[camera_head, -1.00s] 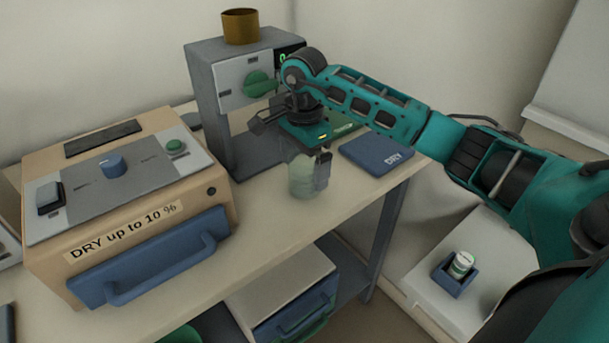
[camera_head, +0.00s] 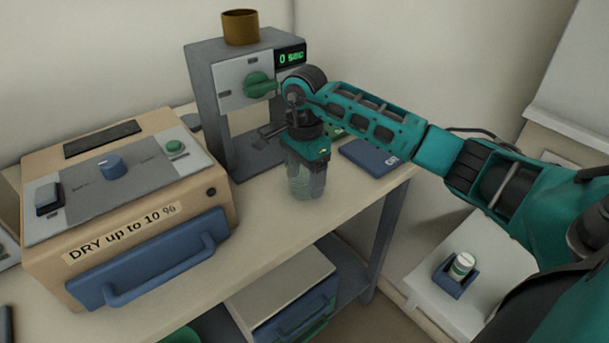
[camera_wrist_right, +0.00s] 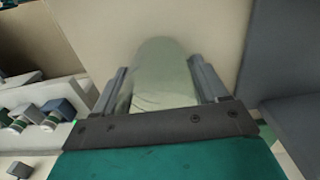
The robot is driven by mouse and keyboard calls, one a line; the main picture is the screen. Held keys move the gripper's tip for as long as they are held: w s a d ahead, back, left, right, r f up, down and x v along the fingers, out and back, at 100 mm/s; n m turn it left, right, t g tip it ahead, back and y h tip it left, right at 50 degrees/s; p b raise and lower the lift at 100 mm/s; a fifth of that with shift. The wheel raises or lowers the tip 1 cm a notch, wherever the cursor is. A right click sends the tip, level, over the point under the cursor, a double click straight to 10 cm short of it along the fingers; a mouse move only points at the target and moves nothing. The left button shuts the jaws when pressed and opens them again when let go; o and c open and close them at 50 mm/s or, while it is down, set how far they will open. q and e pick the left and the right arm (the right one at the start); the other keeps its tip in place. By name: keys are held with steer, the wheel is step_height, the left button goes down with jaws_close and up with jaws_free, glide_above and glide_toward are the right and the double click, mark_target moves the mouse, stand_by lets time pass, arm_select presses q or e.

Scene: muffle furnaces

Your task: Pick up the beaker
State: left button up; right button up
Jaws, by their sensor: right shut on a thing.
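The beaker (camera_head: 302,184) is clear, greenish glass and stands upright on the bench near its front edge. My right gripper (camera_head: 305,178) reaches down over it from above, with its fingers on either side of the glass, shut on it. In the right wrist view the beaker (camera_wrist_right: 164,75) sits between the two fingers (camera_wrist_right: 165,85). The gripper hides the beaker's top in the head view. My left gripper is not in view.
A grey machine (camera_head: 205,95) with a green knob and a "0 sec" display stands behind the beaker. A blue pad (camera_head: 370,158) lies to its right. A beige furnace (camera_head: 125,200) labelled "DRY up to 10 %" stands left. Bench space (camera_head: 265,215) in front is bare.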

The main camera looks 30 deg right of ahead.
steer(key=shift+c, duration=0.6)
steer(key=shift+r, duration=0.1)
